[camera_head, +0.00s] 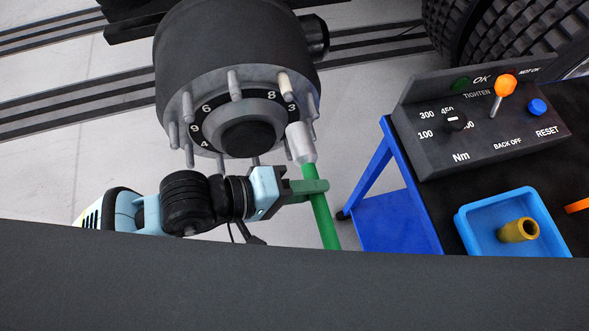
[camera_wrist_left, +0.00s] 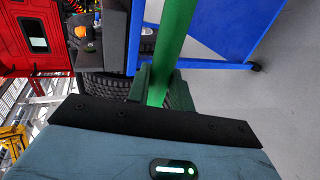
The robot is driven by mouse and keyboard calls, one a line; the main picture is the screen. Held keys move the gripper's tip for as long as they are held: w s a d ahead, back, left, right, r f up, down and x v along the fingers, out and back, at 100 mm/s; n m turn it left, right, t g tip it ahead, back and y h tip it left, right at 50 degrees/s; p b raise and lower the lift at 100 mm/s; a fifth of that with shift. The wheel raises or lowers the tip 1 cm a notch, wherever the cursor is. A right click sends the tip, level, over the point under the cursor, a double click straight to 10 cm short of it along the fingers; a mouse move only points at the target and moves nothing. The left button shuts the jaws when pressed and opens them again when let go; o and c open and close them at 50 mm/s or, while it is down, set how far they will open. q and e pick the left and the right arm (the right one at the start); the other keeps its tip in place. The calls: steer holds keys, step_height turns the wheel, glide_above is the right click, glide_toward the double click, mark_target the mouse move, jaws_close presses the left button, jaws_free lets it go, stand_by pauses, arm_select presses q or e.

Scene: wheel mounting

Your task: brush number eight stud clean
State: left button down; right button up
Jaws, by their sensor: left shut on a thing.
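The dark wheel hub (camera_head: 222,75) carries a ring of studs around a numbered plate. The label 8 is at the plate's upper right. The stud beside it, the number eight stud (camera_head: 284,84), looks tan and duller than the grey studs. My left gripper (camera_head: 310,188) is shut on the green handle of a brush (camera_head: 321,220); the handle also shows between the fingers in the left wrist view (camera_wrist_left: 172,45). The brush's pale cylindrical head (camera_head: 300,143) points up at the hub's lower right, below the label 3, and overlaps studs there. Contact cannot be told. My right gripper is not in view.
A blue cart (camera_head: 395,215) stands at the right with a dark control box (camera_head: 480,125) with dial, lever and buttons. A blue tray (camera_head: 478,232) there holds a brass-coloured socket (camera_head: 518,230). A tyre (camera_head: 510,40) is behind. A dark surface spans the bottom.

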mark_target(296, 162)
arm_select(q)
steer(key=shift+d+f, duration=0.15)
steer(key=shift+d, duration=0.1)
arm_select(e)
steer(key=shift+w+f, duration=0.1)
arm_select(q)
steer(key=shift+a, duration=0.1)
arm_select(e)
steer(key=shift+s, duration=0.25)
